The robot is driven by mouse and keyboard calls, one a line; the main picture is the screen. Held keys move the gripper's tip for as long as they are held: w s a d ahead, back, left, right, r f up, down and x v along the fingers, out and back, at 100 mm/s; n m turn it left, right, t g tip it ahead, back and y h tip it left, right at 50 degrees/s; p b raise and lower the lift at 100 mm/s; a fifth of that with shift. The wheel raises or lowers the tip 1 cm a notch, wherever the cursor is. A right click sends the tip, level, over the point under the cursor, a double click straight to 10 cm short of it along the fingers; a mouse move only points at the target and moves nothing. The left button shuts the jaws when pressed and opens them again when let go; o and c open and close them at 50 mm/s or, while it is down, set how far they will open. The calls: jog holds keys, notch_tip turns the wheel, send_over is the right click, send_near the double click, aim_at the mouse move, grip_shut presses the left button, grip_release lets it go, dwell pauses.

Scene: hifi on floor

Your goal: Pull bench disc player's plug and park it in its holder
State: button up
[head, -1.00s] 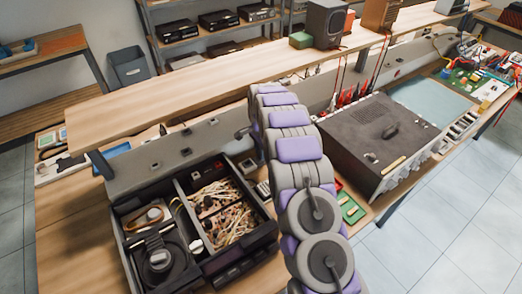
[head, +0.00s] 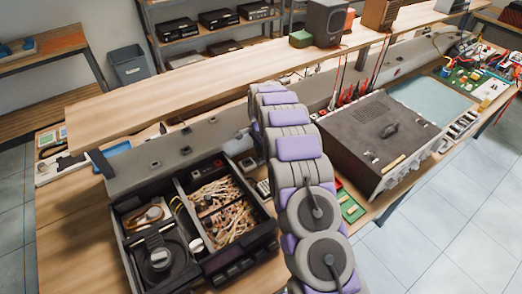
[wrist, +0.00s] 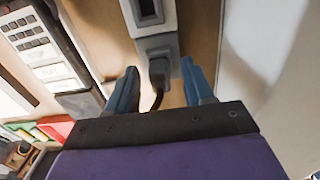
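In the wrist view a black plug (wrist: 158,72) with a black cord sits at the end of a grey socket strip (wrist: 153,38). My gripper (wrist: 160,78) is open, its two blue fingers on either side of the plug with a gap on each side. In the head view my purple and grey arm reaches over the bench to the grey raceway (head: 150,160), and hides the gripper and plug. I cannot tell which device the cord leads to. The disc player and the plug's holder cannot be made out for certain.
An open black case (head: 262,245) with wires and a round part stands left of my arm. A large dark grey instrument (head: 370,135) stands to the right. A wooden shelf (head: 200,85) runs above the raceway.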

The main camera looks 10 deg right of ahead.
jog(key=shift+w+a+r+p, duration=0.1)
jog(key=shift+r+p, duration=2.9)
jog(key=shift+r, duration=8.15)
